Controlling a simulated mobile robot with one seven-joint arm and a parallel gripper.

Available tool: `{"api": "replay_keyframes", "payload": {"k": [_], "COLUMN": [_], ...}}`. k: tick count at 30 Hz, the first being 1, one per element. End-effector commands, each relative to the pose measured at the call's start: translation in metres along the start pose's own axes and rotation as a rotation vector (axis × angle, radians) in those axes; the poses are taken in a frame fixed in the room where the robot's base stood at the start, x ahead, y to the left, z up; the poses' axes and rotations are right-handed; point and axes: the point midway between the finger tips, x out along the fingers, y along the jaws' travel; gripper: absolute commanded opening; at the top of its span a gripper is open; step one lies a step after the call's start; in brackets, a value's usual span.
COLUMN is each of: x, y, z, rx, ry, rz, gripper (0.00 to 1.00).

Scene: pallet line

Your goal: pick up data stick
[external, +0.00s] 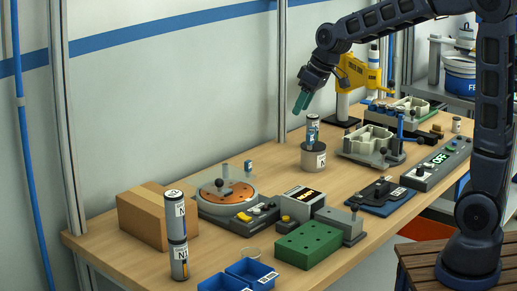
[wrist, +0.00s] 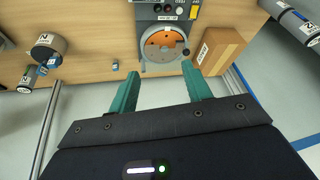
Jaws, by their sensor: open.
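A small blue block (external: 248,165), possibly the data stick, stands on the bench behind the turntable. It also shows in the wrist view as a small blue piece (wrist: 115,66), just left of my left fingertip in the picture. Its markings are too small to read. My gripper (external: 302,103) has teal fingers and hangs well above the bench, over the labelled cylinders. In the wrist view my gripper (wrist: 160,71) is open, with nothing between its fingers, and it is apart from the block.
A turntable with an orange disc (external: 226,191) stands beside a cardboard box (external: 156,215). A silver cylinder on a grey round base (external: 314,158) stands below my gripper. Two stacked cylinders (external: 178,233) and blue bins (external: 251,272) are at the front.

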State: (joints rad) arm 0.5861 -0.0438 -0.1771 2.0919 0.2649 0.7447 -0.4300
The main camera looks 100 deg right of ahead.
Motion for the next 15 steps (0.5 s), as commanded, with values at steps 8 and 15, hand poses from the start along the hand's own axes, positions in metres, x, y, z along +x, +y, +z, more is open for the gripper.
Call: {"api": "replay_keyframes", "payload": {"k": [8,15], "x": [0.048,0.082], "y": [0.137,0.253], "z": [-0.028,-0.024], "rx": [0.125,0.209], "ry": [0.006,0.007], "rz": [0.081,0.155], "gripper": [0.49,0.49]}}
